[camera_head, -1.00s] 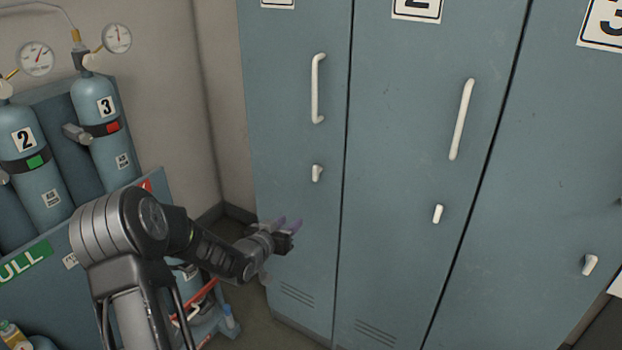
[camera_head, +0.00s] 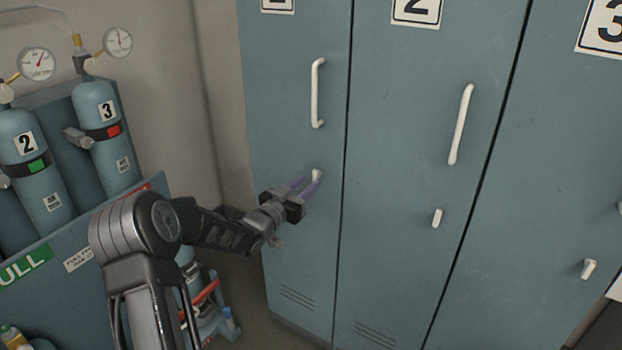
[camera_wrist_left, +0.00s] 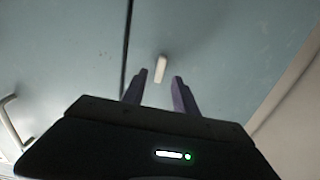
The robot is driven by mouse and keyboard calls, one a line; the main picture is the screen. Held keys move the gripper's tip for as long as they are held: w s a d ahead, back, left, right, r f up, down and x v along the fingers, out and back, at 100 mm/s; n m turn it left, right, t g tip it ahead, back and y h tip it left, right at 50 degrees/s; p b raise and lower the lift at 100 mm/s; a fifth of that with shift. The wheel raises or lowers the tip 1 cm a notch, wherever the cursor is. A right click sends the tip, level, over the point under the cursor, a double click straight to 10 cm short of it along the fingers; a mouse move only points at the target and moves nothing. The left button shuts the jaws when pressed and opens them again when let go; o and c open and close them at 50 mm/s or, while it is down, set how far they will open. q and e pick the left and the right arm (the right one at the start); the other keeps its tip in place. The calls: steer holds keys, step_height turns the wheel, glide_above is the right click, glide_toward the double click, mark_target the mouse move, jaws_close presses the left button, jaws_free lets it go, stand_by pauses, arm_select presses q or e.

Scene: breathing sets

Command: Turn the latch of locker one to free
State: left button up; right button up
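Locker one (camera_head: 290,230) is the leftmost blue-grey door in the head view. Its white latch (camera_head: 316,175) sits below the long white handle (camera_head: 317,93) and looks roughly upright. My left gripper (camera_head: 308,184) is open, with its purple fingers at the latch. In the left wrist view the latch (camera_wrist_left: 161,69) shows just beyond and between the two spread fingertips (camera_wrist_left: 159,80). I cannot tell whether a finger touches it. My right gripper is not in view.
Locker two (camera_head: 395,200) and locker three (camera_head: 545,180) stand to the right, each with its own latch. Gas cylinders (camera_head: 98,110) in a blue rack (camera_head: 110,235) stand at the left, near my left arm.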

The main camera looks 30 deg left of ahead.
mark_target(314, 177)
arm_select(q)
steer(key=shift+w, duration=1.55)
steer(key=shift+c, duration=0.4)
jaws_close()
